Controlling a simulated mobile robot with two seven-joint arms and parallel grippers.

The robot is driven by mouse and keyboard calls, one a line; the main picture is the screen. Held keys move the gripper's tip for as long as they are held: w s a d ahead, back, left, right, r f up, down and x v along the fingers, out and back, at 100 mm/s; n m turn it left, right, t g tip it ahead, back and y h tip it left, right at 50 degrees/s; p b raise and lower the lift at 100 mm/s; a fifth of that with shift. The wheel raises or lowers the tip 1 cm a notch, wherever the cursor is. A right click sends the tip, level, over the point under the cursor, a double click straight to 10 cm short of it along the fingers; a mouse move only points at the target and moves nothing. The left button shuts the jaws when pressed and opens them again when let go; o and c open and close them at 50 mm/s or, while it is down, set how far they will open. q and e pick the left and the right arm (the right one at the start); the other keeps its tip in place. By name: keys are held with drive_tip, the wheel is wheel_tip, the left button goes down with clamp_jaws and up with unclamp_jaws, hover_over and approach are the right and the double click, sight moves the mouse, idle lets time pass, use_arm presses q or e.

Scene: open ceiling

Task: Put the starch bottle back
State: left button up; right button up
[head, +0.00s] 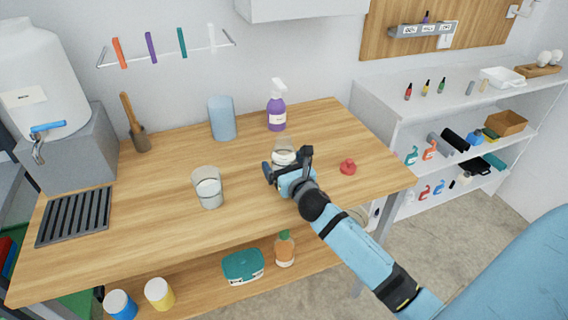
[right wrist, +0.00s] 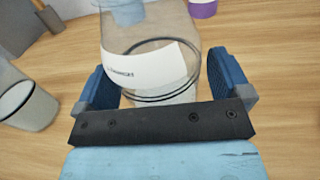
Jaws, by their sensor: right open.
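Whether the pads touch the glass I cannot tell. The gripper hides the bottle's lower part in the head view. My left gripper is not in view.
A purple spray bottle (head: 277,115) and blue cylinder (head: 222,119) stand behind. A red stopper-like piece (head: 348,167) lies to the right. A white shelf unit (head: 382,90) stands at right. The table's front is clear.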

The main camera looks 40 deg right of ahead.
drive_tip(key=shift+s+r, duration=0.15)
drive_tip(key=s, duration=0.3)
drive_tip(key=s+a, duration=0.1)
drive_tip(key=s, duration=0.6)
drive_tip(key=shift+s+a, duration=0.25)
drive_tip(key=shift+a, duration=0.1)
drive_tip(key=shift+s, duration=0.55)
drive_tip(key=shift+a, duration=0.1)
